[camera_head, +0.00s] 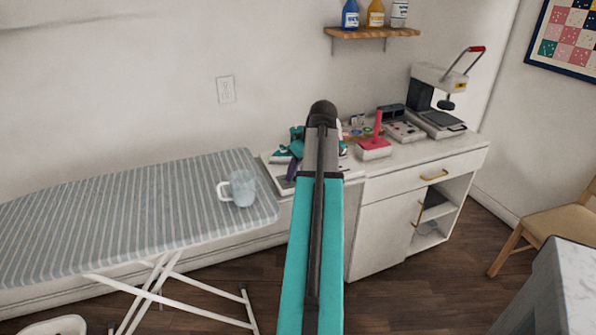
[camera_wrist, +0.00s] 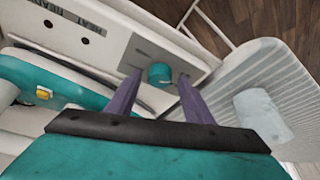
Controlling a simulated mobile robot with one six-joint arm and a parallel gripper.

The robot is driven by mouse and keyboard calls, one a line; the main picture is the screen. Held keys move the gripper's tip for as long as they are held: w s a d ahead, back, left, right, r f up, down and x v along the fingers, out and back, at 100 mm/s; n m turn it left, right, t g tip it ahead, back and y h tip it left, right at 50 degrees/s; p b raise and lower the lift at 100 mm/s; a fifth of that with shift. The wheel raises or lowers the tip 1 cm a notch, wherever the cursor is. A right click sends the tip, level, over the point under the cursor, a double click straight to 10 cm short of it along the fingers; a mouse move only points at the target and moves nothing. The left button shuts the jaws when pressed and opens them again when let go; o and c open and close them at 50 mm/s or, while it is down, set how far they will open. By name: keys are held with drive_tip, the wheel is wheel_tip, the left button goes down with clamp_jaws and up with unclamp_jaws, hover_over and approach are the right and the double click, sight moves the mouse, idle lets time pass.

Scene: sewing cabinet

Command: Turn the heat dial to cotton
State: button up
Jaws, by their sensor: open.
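A teal round heat dial (camera_wrist: 160,74) sits on a grey plate on the pale iron station (camera_wrist: 90,30) in the wrist view. My gripper (camera_wrist: 160,79) is open, with one purple finger on each side of the dial. Gaps show between the fingers and the dial; I cannot tell how far down the fingertips reach. A teal iron (camera_wrist: 60,85) lies on the station to the left. In the head view my arm hides most of the station (camera_head: 272,165), and the dial cannot be made out. Any cotton mark is not readable.
On the white cabinet (camera_head: 385,225) are a red-topped item (camera_head: 374,148) and a press machine (camera_head: 440,90).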

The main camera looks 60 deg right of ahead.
drive_tip(key=c, duration=0.9)
drive_tip(key=shift+a, duration=0.2)
drive_tip(key=shift+c, duration=0.7)
drive_tip(key=shift+d, duration=0.15)
